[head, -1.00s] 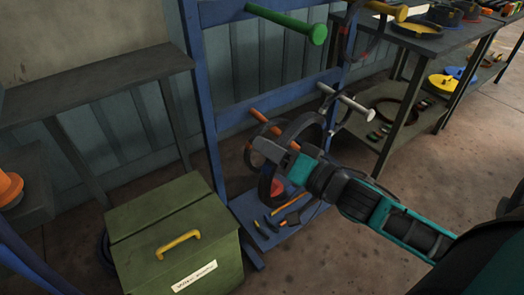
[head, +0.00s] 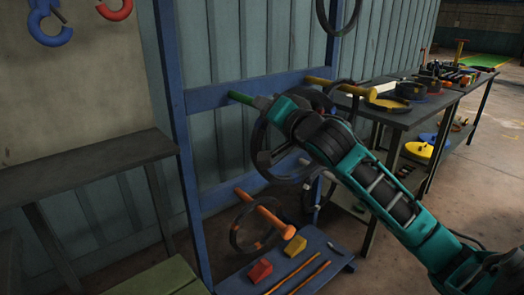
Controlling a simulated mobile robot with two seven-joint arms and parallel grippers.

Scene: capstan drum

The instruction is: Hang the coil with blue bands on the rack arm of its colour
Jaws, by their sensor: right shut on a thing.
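My right gripper (head: 283,112) is shut on a dark coil (head: 258,142) and holds it up in front of the blue rack (head: 198,150). The coil's bands look dark, and I cannot tell their colour. The gripper covers part of the coil and the tip of the green rack arm (head: 240,97); I cannot tell whether the coil is around that arm. Below are the orange rack arm (head: 265,214), with an orange-banded coil around it, and the pale rack arm (head: 328,175). The yellow rack arm (head: 335,86) is to the right. No blue rack arm shows. My left gripper is out of view.
Another ring (head: 319,18) hangs high, its support cut off by the top edge. Red and yellow blocks and thin rods lie on the rack's low shelf (head: 318,243). A grey bench (head: 90,165) stands left, and a cluttered table (head: 405,118) stands right.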

